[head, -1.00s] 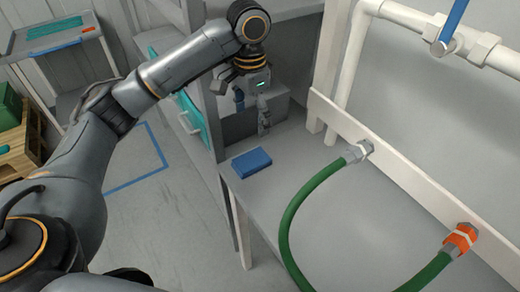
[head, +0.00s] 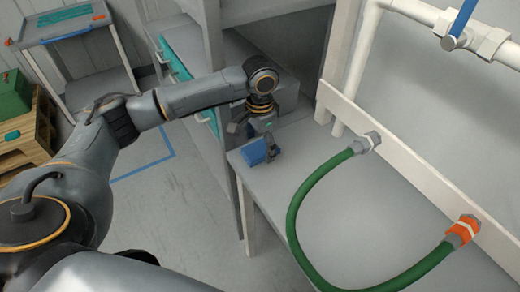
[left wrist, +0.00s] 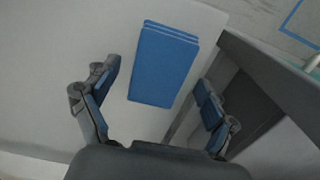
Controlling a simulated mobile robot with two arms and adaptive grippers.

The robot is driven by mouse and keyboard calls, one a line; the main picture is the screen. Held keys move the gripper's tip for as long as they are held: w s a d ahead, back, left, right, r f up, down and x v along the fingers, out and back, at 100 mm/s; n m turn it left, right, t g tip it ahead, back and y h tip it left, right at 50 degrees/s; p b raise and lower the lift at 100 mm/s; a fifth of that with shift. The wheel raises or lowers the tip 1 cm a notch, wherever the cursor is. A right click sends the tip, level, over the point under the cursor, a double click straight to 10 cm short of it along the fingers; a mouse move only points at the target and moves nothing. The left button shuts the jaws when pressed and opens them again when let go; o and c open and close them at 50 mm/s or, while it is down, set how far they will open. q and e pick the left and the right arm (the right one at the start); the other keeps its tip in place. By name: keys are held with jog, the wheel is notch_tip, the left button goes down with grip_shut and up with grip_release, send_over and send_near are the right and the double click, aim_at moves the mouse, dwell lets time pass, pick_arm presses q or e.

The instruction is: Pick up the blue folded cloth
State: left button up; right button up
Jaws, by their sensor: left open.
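The blue folded cloth (head: 254,152) lies flat on the grey bench near its left front corner. In the left wrist view the cloth (left wrist: 163,65) lies ahead of and between the fingers, with space on both sides. My left gripper (head: 262,150) is open just above the cloth and hides part of it in the head view. Its two fingers also show in the left wrist view (left wrist: 158,108), spread apart and empty. I cannot tell the exact height above the cloth. My right gripper is not in view.
The bench (head: 340,205) carries a green hose (head: 297,215) that curves to an orange fitting (head: 463,231). A grey shelf unit stands close behind my left gripper. White pipes (head: 360,65) run along the wall.

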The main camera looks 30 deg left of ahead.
aim_at(260, 148)
pick_arm(q)
jog(key=c, duration=1.1)
jog(key=shift+c, duration=0.2)
jog(key=shift+r, duration=0.15)
jog(key=shift+r, duration=0.25)
notch_tip(260, 148, up, 2)
jog(key=shift+r+b, duration=0.15)
jog(key=shift+b, duration=0.15)
jog(key=s+d+r, duration=0.4)
jog(key=s+r, duration=0.6)
jog(key=s, duration=0.3)
jog(key=shift+s, duration=0.25)
